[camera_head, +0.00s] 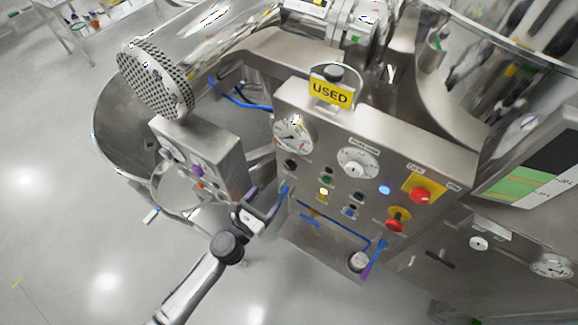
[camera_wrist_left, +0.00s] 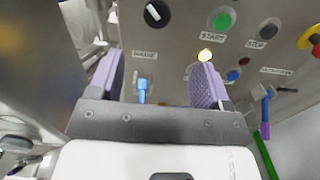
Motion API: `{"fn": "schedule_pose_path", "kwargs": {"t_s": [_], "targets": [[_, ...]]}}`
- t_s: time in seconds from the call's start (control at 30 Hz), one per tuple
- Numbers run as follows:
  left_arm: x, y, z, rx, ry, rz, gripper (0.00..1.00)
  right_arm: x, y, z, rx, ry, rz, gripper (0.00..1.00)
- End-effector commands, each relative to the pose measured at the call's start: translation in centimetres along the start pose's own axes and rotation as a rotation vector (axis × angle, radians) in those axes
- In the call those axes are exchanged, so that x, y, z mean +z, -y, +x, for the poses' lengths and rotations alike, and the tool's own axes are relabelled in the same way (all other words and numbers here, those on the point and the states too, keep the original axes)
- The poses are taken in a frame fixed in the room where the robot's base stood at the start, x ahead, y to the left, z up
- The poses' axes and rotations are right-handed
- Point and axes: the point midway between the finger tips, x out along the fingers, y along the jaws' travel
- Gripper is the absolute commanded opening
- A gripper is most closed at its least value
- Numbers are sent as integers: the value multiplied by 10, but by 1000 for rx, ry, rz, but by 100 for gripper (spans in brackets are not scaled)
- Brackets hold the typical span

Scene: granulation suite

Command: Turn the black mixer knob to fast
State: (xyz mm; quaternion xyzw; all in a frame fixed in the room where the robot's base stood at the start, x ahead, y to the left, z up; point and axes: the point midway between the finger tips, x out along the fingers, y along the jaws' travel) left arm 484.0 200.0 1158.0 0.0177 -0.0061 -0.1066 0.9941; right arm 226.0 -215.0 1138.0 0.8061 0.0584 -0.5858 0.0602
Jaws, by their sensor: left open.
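The black knob (camera_wrist_left: 156,13) with a slanted white pointer mark is at the top of the left wrist view. In the head view, a small black knob (camera_head: 291,165) sits below the left dial on the steel control panel (camera_head: 300,103); its setting is too small to read. My left gripper (camera_head: 266,204) is at the panel's lower left, below the knob. In the left wrist view, its two purple fingers (camera_wrist_left: 157,82) are apart with nothing held between them. The knob lies beyond the fingertips and is not touched. My right gripper is not in view.
Near the knob are a green START button (camera_wrist_left: 222,20), a black STOP button (camera_wrist_left: 268,29) and a lit yellow lamp (camera_wrist_left: 205,55). A blue fitting (camera_wrist_left: 142,90) shows between the fingers. A red emergency button (camera_head: 396,222) is farther right. A steel box (camera_head: 203,155) stands left of the gripper.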

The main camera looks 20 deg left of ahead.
Motion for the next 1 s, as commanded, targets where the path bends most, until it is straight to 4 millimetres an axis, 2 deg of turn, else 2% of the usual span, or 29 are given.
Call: {"fn": "schedule_pose_path", "kwargs": {"t_s": [0.17,0.5,0.7,1.0], "targets": [[-2,-4,19,20,-8,-41,72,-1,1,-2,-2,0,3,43],[-3,-5,82,19,-8,-39,72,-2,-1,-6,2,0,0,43],[-4,-4,112,17,-8,-38,72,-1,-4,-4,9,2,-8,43],[-4,-5,136,18,-9,-37,72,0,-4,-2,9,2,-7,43]]}}
